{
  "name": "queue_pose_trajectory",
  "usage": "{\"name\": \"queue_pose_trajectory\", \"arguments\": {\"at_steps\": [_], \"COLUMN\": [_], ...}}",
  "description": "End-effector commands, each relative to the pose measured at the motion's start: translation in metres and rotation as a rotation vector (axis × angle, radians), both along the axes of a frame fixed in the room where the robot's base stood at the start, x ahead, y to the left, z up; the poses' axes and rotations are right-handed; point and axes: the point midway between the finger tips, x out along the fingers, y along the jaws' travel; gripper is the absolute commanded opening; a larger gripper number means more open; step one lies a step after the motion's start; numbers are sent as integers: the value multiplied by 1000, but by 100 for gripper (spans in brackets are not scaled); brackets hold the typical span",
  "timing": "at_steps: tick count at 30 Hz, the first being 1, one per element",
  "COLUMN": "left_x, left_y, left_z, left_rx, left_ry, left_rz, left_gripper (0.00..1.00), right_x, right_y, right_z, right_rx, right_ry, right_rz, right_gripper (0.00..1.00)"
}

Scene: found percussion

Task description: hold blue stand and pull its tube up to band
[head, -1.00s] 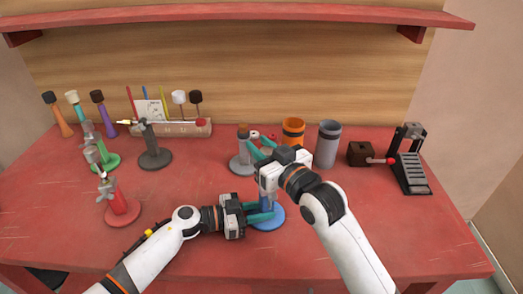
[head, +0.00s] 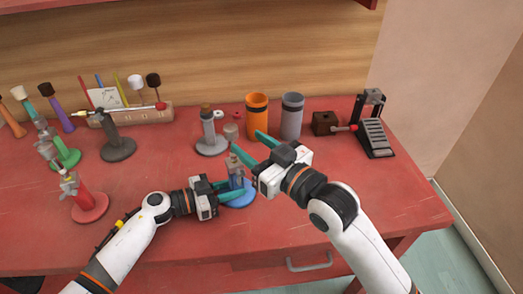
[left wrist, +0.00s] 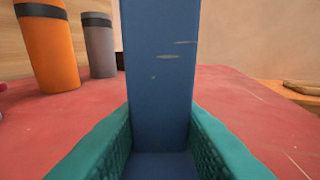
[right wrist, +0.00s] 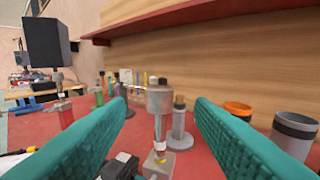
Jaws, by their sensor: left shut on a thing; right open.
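The blue stand (head: 237,182) stands on a round blue base (head: 241,200) near the table's front. My left gripper (head: 233,188) is shut around its blue post, which fills the middle of the left wrist view (left wrist: 158,70). A slim tube rises from the post to a pale pinkish-grey head (head: 231,131). In the right wrist view this head (right wrist: 160,99) stands upright, with a shiny tube and a yellow mark (right wrist: 160,150) below it. My right gripper (head: 248,145) is open beside the upper tube; its fingers appear clear of it.
A grey stand (head: 209,135) is just behind. An orange cup (head: 257,112) and a grey cup (head: 292,115) stand behind my right gripper. A pedal (head: 375,135) is at right. Red (head: 85,200), green and dark stands are at left. The table's front right is clear.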

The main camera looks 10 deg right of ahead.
Motion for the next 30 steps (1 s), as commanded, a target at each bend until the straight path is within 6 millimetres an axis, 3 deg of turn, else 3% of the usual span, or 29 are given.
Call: {"name": "queue_pose_trajectory", "arguments": {"at_steps": [6,18,19,23,30], "left_x": [-1,-1,-1,-1,0], "left_y": [0,0,0,0,0], "left_z": [-1,-1,-1,-1,0], "left_rx": [3,2,2,2,1], "left_ry": [1,1,1,1,0], "left_rz": [-1,-1,-1,-1,-1], "left_gripper": [16,16,31,52,54], "right_x": [-19,-21,-21,-21,-21], "right_y": [-14,-15,-15,-15,-15], "right_z": [0,0,0,0,0], "right_rx": [-1,0,-1,0,0], "right_ry": [-1,-1,-1,-1,-1], "right_rz": [0,0,0,0,0], "right_gripper": [49,49,49,49,49]}}
